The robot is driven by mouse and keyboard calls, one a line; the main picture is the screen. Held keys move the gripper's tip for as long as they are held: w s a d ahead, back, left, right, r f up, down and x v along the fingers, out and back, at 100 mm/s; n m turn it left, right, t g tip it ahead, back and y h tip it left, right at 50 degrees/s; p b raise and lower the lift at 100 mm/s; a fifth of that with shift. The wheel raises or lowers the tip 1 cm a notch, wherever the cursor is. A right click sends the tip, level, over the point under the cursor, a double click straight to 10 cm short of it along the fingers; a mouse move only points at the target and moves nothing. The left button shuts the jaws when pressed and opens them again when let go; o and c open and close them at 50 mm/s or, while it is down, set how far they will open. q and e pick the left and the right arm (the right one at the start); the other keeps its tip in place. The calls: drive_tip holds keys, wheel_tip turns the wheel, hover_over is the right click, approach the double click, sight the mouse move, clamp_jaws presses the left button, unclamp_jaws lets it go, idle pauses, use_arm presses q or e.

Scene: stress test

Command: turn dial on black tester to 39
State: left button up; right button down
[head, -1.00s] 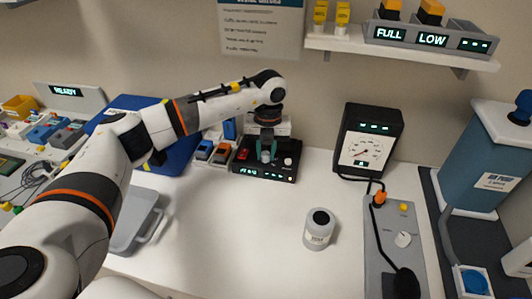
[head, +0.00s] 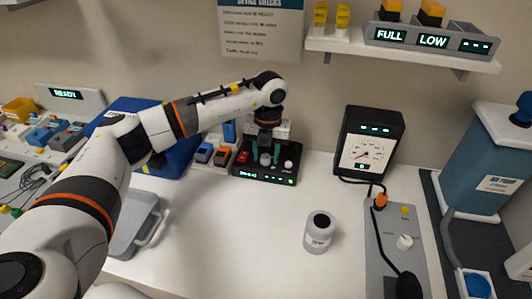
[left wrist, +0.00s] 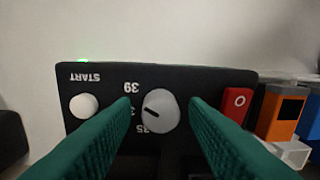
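The black tester (head: 266,173) stands at the back of the white table. In the left wrist view its grey dial (left wrist: 163,107) sits between upside-down labels; 39 and 35 are readable, the middle one is partly hidden. The dial's dark mark points to the upper left in that view, toward the area of 39 and the middle label; I cannot tell which exactly. My left gripper (head: 265,160) is above the tester, open, with its green fingers on either side of the dial (head: 265,159) and apart from it. My right gripper is not in view.
A white START button (left wrist: 84,106) and a red switch (left wrist: 237,103) flank the dial. Orange and blue devices stand left of the tester. The table's middle is clear.

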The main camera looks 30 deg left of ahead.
sight(268, 157)
use_arm(q)
drive_tip(key=shift+o, duration=0.3)
wheel_tip(268, 157, up, 12)
drive_tip(key=b, duration=0.1)
drive_tip(key=shift+d+b, duration=0.25)
drive_tip(key=shift+b, duration=0.15)
idle(0.3)
